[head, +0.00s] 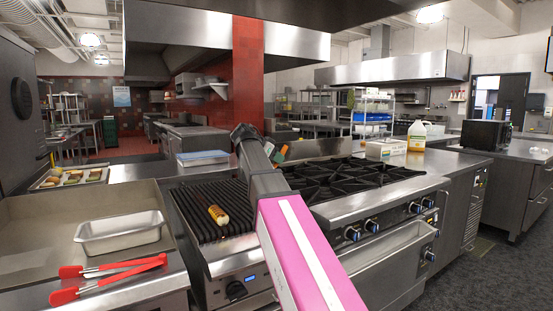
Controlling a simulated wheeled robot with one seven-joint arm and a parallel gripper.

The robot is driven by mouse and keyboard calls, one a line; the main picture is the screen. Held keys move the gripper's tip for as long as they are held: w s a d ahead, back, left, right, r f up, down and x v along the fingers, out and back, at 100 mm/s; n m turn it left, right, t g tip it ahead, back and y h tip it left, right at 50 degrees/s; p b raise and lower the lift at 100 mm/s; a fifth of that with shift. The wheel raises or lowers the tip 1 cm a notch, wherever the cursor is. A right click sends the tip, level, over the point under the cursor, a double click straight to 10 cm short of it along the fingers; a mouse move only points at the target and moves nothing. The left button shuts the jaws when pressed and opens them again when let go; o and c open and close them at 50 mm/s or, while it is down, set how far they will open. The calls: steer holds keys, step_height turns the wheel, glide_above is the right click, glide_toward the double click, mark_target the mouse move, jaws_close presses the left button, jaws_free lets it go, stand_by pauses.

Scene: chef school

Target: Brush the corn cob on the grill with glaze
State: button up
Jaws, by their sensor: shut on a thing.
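A yellowish corn cob (218,215) lies on the black grill grate (205,198), towards its front right. My arm rises from the bottom of the head view, and its dark far end bends down behind the forearm. My gripper (270,149) shows only as a small dark part there, beyond the corn and to its right. It is shut on a small orange and green thing (281,154), mostly hidden by my arm. I cannot make out its bristles or whether it is the brush. No glaze shows clearly on the corn.
An empty metal pan (119,233) and red-handled tongs (108,279) lie on the left counter. A covered tray (203,158) stands behind the grill. Burners (350,178) stand right of the grill. A white box (386,149) and a jug (417,136) stand behind them.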

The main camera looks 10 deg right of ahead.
steer(key=shift+f, duration=0.45)
stand_by(1.1)
steer(key=shift+r, duration=0.15)
steer(key=shift+r, duration=3.45)
